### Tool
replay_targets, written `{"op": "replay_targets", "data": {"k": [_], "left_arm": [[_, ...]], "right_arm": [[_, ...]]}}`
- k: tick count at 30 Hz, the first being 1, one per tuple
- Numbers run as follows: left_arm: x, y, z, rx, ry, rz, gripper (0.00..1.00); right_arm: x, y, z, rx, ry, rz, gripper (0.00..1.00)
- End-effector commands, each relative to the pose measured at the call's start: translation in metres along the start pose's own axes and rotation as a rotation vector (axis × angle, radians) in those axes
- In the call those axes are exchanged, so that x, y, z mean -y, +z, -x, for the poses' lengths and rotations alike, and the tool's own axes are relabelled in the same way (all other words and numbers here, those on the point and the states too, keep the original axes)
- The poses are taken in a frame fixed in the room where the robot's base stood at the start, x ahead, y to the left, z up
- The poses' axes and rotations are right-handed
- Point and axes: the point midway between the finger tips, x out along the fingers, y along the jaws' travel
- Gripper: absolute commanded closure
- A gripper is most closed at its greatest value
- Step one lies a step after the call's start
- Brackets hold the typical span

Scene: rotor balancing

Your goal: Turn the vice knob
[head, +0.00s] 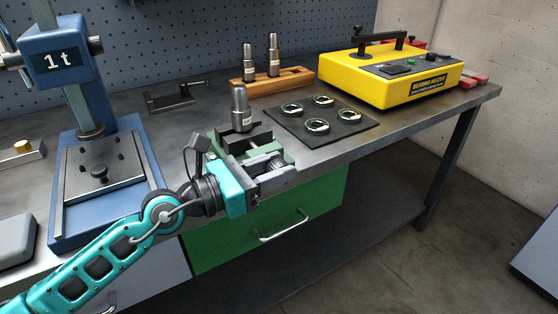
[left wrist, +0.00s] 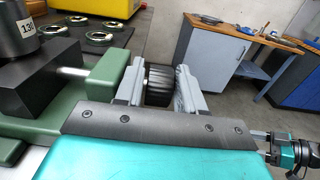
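The green and dark vice (head: 262,140) stands at the front edge of the bench, with a steel cylindrical part marked with a label (head: 241,108) upright on it. The black ribbed vice knob (left wrist: 158,80) is at the front of the vice, on the green end block (left wrist: 107,76) side. My left gripper (head: 272,170) reaches in from the left, and its grey fingers (left wrist: 160,88) lie on both sides of the knob. In the head view the fingers mostly hide the knob.
A blue press (head: 100,160) stands left of the vice. A black mat with several bearing rings (head: 321,126) lies to the right, a wooden holder (head: 271,82) behind, and a yellow bearing heater (head: 391,75) farther right. A green drawer (head: 265,228) is below.

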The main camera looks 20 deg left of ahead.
Motion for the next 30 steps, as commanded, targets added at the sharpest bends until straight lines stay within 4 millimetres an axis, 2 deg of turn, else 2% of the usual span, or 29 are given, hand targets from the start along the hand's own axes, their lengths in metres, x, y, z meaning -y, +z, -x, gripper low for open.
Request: {"op": "replay_targets", "data": {"k": [4, 13, 24, 30], "left_arm": [[0.0001, 0.0007, -0.0090, 0.001, 0.000, 0.000, 0.62], [0.0004, -0.0001, -0.0107, -0.001, -0.001, 0.000, 0.62], [0.0004, 0.0000, -0.0104, 0.000, -0.001, 0.000, 0.96], [0.0004, 0.0017, -0.0105, -0.007, -0.001, 0.000, 0.98]], "right_arm": [[-0.0001, -0.0019, 0.0007, -0.001, 0.000, 0.000, 0.29], [-0.0003, -0.0016, 0.0007, 0.000, 0.000, 0.002, 0.29], [-0.0015, -0.0008, 0.0010, 0.002, 0.000, 0.008, 0.29], [-0.0013, -0.0042, 0.0034, 0.002, 0.000, 0.008, 0.29]]}}
